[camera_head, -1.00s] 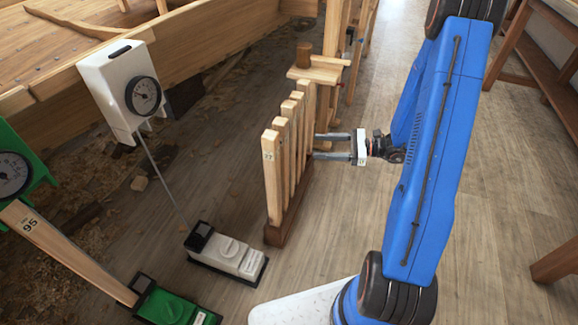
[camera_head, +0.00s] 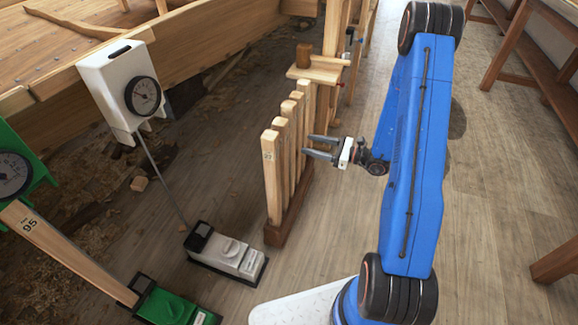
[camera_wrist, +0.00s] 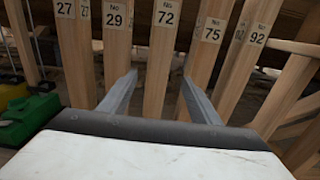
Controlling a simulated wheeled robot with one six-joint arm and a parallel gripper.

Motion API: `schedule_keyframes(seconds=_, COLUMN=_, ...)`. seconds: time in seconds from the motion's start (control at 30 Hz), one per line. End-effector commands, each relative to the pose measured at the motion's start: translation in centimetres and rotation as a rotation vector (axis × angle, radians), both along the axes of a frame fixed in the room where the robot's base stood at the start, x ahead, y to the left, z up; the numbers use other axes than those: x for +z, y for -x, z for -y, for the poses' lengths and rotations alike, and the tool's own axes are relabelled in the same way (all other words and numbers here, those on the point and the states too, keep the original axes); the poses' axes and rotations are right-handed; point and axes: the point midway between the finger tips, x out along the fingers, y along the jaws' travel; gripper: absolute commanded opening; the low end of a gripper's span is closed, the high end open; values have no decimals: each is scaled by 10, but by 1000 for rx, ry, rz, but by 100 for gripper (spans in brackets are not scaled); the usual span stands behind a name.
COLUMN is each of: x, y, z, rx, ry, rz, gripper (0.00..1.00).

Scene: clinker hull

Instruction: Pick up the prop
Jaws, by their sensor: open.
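Several upright wooden props stand in a row in a dark wooden rack (camera_head: 285,225) in the head view. In the wrist view their labels read 27 (camera_wrist: 66,40), 29 (camera_wrist: 115,45), 72 (camera_wrist: 160,50), 75 (camera_wrist: 207,50) and 92 (camera_wrist: 250,55). My gripper (camera_head: 307,146) is open and empty at the right side of the row. In the wrist view my gripper (camera_wrist: 159,76) has its two fingers spread, with prop 72 lined up between them. I cannot tell whether the fingertips reach past its face. The lower ends of the props are hidden by my gripper there.
A white gauge post (camera_head: 120,90) with a white foot block (camera_head: 225,252) stands left of the rack. A green gauge post (camera_head: 70,250) leans further left. A wooden stand with a small shelf (camera_head: 318,70) is behind the row.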

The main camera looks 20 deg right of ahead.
Motion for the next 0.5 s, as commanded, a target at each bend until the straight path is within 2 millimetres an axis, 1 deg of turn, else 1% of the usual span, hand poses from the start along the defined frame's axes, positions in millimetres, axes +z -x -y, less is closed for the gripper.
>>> schedule_keyframes(seconds=0.03, x=0, y=-5, z=-8, rx=4, ry=1, rz=1, gripper=57)
schedule_keyframes(seconds=0.2, x=0, y=-18, z=-27, rx=3, ry=0, rz=0, gripper=57)
schedule_keyframes(seconds=0.33, x=0, y=-24, z=-34, rx=2, ry=0, rz=0, gripper=57)
schedule_keyframes(seconds=0.5, x=0, y=-27, z=-38, rx=1, ry=-1, rz=-1, gripper=57)
